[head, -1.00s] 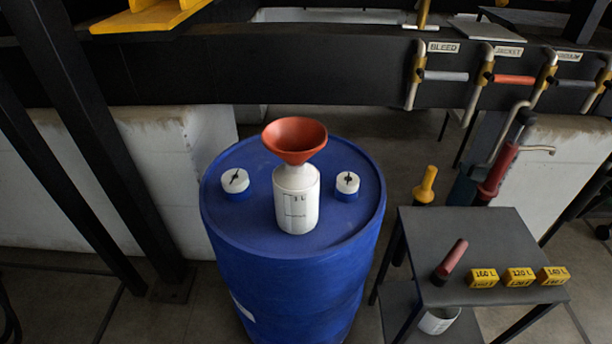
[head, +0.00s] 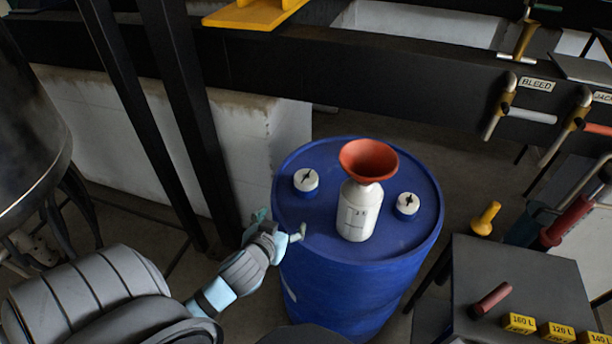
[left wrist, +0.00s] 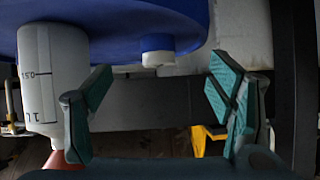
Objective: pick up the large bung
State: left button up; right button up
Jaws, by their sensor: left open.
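The blue drum (head: 330,260) has two bungs with white tops and blue lower parts on its lid. The left one looks wider, so I take it as the large bung (head: 306,181); the smaller bung (head: 407,205) is on the right. My left gripper (head: 281,225) is open and empty at the drum's left rim, just below and left of the large bung, apart from it. In the left wrist view, which looks upside down, the large bung (left wrist: 158,52) shows beyond the gap between the open fingers (left wrist: 160,95). My right gripper is not in view.
A white bottle (head: 357,215) with a red funnel (head: 368,160) stands between the bungs; the bottle also shows in the left wrist view (left wrist: 40,75). A dark table (head: 520,275) at right carries a red cylinder (head: 492,298) and yellow blocks (head: 557,331). Black posts (head: 180,120) stand behind left.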

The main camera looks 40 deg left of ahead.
pick_arm(q)
jog(key=t, duration=0.2)
send_near(304, 181)
jog(key=shift+g, duration=0.3)
jog(key=b+x, duration=0.1)
jog(key=x, duration=0.7)
jog(key=shift+w+r+b, duration=0.1)
jog(key=shift+w+b, duration=0.2)
jog(key=shift+b, duration=0.1)
jog(key=c, duration=1.2)
jog(key=shift+r, duration=0.1)
